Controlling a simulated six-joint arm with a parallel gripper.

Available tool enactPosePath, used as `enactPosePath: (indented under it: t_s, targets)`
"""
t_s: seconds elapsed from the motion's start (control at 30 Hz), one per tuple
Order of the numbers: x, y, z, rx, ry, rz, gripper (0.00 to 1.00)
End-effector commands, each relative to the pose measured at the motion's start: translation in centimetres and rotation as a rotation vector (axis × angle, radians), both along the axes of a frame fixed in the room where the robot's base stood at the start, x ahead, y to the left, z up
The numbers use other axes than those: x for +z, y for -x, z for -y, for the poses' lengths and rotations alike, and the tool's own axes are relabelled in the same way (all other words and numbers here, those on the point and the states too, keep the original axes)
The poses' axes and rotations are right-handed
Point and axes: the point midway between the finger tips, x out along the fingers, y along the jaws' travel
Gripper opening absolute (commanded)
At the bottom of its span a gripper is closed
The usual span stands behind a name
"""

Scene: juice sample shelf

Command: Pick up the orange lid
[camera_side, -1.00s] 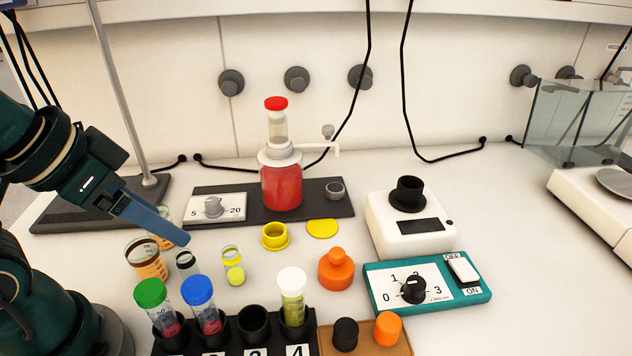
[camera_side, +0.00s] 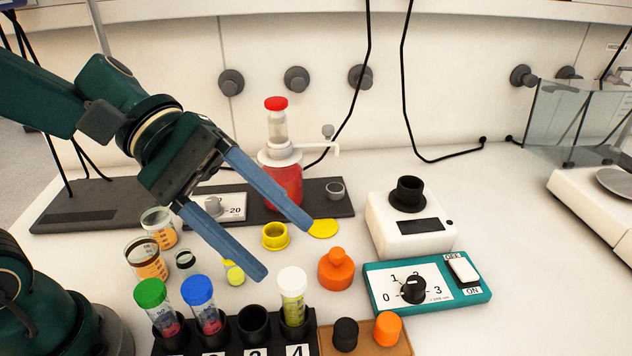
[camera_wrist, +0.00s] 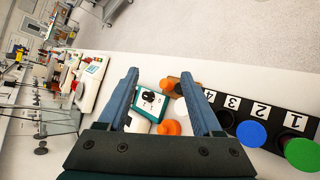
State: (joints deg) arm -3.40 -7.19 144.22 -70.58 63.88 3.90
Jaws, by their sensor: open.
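The orange lid (camera_side: 388,329) sits on a small brown board (camera_side: 368,348) at the front, right of a black lid (camera_side: 345,334). In the wrist view the orange lid (camera_wrist: 167,84) shows between my fingers, toward their tips. My gripper (camera_side: 283,251) is open and empty, its two blue fingers spread apart. It is in the air above the bench, up and left of the lid in the side view. An orange stepped piece (camera_side: 337,269) stands behind the board and also shows in the wrist view (camera_wrist: 168,128).
A rack (camera_side: 255,351) with capped tubes stands left of the board. A teal dial box (camera_side: 470,292) lies to the right. A red juice bottle (camera_side: 283,186), yellow parts (camera_side: 275,236) and sample cups (camera_side: 147,260) stand behind.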

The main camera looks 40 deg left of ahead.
Motion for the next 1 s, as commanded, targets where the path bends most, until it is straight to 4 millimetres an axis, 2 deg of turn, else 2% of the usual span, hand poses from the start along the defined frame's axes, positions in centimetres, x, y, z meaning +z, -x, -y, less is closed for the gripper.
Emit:
enactPosePath:
  t_s: [0.03, 0.17, 0.3, 0.4, 0.5, 0.6, 0.77, 1.0]
  targets:
    - [-0.3, -1.5, 0.0, 0.072, 0.077, -0.084, 0.67]
    - [-1.5, -5.5, -0.9, 0.272, 0.250, -0.259, 0.67]
    - [-4.7, -9.3, -3.0, 0.501, 0.382, -0.434, 0.67]
    - [-7.8, -10.9, -4.7, 0.649, 0.435, -0.543, 0.67]
    - [-10.8, -11.4, -6.1, 0.755, 0.452, -0.635, 0.67]
    - [-12.8, -11.0, -6.5, 0.793, 0.445, -0.698, 0.67]
    - [-13.9, -10.7, -6.4, 0.805, 0.438, -0.736, 0.67]
    - [-14.6, -11.5, -5.1, 0.802, 0.436, -0.737, 0.67]
